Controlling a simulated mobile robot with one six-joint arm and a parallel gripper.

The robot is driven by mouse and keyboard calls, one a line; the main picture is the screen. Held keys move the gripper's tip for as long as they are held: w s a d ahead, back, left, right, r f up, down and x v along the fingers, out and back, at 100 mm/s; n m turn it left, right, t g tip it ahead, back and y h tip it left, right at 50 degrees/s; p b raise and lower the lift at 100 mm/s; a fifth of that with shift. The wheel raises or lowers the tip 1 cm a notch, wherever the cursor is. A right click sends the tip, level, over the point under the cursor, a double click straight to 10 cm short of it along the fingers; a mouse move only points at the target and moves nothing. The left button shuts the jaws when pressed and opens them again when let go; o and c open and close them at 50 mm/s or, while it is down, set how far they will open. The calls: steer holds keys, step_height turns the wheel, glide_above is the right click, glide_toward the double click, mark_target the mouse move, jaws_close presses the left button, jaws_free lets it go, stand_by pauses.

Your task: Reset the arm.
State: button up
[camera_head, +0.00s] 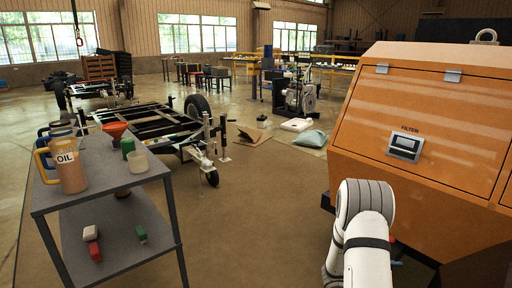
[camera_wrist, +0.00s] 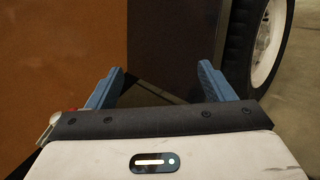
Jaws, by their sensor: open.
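My gripper (camera_wrist: 160,85) shows in the wrist view with its two blue fingers spread wide apart and nothing between them. Beyond the fingers are an orange panel on the left, a dark panel in the middle and a wheel (camera_wrist: 268,45) on the right. In the head view my white arm is at the lower right, in front of the orange light tower housing (camera_head: 425,125). The gripper itself is hidden in that view. The housing's filter panel has a latch (camera_head: 405,146) and is closed.
A grey cart (camera_head: 110,203) at the left holds an oil jug (camera_head: 68,165), a red funnel (camera_head: 115,129), a pale cup (camera_head: 138,162) and small items on its lower shelf. A black trailer frame (camera_head: 150,122) stands behind it. The floor between cart and housing is clear.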

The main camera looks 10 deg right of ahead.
steer(key=s+a+r+m+g+y+p, duration=0.1)
steer(key=s+a+r+m+y+p, duration=0.2)
steer(key=r, duration=0.4)
steer(key=s+a+r+m+y+p, duration=0.1)
steer(key=s+a+r+m+p, duration=0.2)
steer(key=r, duration=0.4)
steer(key=s+a+r+m+g+y+p, duration=0.1)
steer(key=s+a+r+y+p, duration=0.15)
steer(key=a+r, duration=0.4)
steer(key=s+a+r+m+t+y+p, duration=0.3)
steer(key=a+r+p, duration=0.4)
steer(key=a+r, duration=0.4)
steer(key=s+a+r+m+t+y+p, duration=0.3)
steer(key=a+r+y+p, duration=0.4)
steer(key=a+r, duration=0.5)
steer(key=s+t, duration=0.1)
steer(key=s, duration=0.1)
steer(key=shift+s, duration=0.3)
steer(key=shift+r, duration=0.1)
